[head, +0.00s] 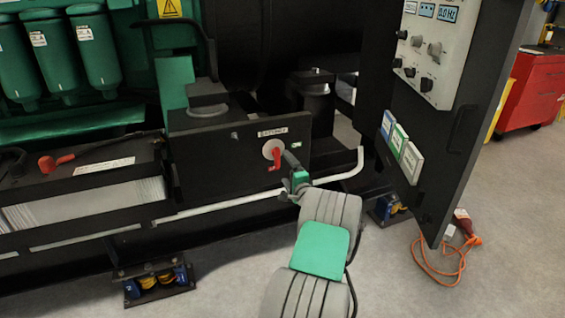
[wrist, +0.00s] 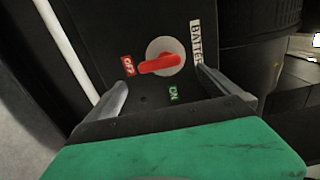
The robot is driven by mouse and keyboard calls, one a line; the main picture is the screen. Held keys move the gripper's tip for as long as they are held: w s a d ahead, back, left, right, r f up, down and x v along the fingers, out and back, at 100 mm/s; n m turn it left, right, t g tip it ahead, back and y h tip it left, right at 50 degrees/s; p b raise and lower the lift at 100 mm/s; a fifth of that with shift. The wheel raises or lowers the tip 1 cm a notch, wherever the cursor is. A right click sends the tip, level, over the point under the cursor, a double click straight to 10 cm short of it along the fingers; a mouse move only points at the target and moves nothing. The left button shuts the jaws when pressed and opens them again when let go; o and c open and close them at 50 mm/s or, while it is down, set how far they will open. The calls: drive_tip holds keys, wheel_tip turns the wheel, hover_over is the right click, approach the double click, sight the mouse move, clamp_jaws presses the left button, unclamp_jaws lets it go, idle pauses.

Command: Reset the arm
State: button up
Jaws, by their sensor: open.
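The battery switch has a red handle (wrist: 160,65) on a pale round plate (wrist: 166,48), on a black box (head: 222,160). The handle's long end points at the red OFF label (wrist: 127,66); the green ON label (wrist: 173,95) is off to its side. In the head view the red handle (head: 275,157) points down. My gripper (wrist: 162,77) is open, with one finger to each side of the handle in the wrist view. No finger is seen touching it. In the head view my gripper (head: 290,160) is just right of the handle, its fingertips hard to make out.
An open black panel door (head: 455,125) with gauges and knobs stands right of my arm. A pale pipe (head: 215,207) runs below the box. A battery (head: 85,200) sits at left. An orange cable (head: 440,268) lies on the floor, and a red cabinet (head: 540,90) stands behind.

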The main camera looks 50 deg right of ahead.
drive_tip(key=shift+s+a, duration=0.3)
drive_tip(key=shift+s, duration=0.15)
